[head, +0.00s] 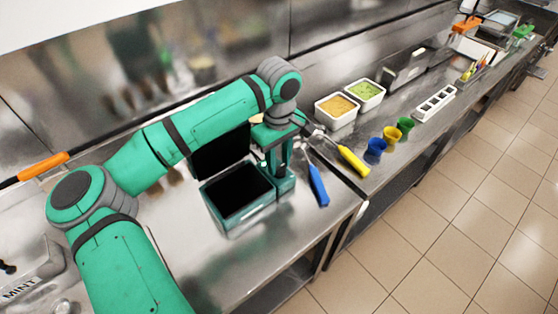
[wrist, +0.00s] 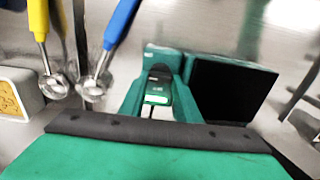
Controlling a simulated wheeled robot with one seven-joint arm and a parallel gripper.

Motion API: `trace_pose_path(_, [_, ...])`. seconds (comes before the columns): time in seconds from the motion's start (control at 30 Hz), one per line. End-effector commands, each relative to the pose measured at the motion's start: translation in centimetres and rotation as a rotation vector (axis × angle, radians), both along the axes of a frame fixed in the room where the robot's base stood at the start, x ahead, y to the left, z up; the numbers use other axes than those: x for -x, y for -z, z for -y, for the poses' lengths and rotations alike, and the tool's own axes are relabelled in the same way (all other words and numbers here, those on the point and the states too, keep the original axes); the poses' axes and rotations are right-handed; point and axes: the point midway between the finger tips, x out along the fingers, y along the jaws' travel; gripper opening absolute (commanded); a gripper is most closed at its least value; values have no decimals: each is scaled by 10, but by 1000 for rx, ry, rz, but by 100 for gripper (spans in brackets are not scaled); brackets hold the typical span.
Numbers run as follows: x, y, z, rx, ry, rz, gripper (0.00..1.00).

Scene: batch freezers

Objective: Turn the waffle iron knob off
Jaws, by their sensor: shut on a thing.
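The waffle iron (head: 240,221) is a teal box with its dark lid raised and its black lower plate exposed. Its teal control block (head: 286,187) is on its right side. In the wrist view the dark knob (wrist: 160,72) shows at the control block, above a small pale label. My gripper (head: 279,170) points down over this block, with its fingers (wrist: 159,84) on either side of the knob. They are shut on the knob. In the head view my gripper hides the knob, and its exact setting cannot be read.
A blue-handled scoop (head: 318,185) and a yellow-handled scoop (head: 352,160) lie just right of the waffle iron. White tubs of orange (head: 336,106) and green (head: 366,91) food stand behind. Blue (head: 375,149) and yellow cups are farther right. The counter's front edge is close.

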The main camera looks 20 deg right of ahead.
Motion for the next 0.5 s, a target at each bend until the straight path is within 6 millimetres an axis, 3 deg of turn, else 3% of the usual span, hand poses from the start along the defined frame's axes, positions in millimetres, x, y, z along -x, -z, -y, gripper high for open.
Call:
trace_pose_path(0.27, [0, -1, 0, 0, -87, 1, 7])
trace_pose_path(0.5, [1, -1, 0, 0, -272, 1, 7])
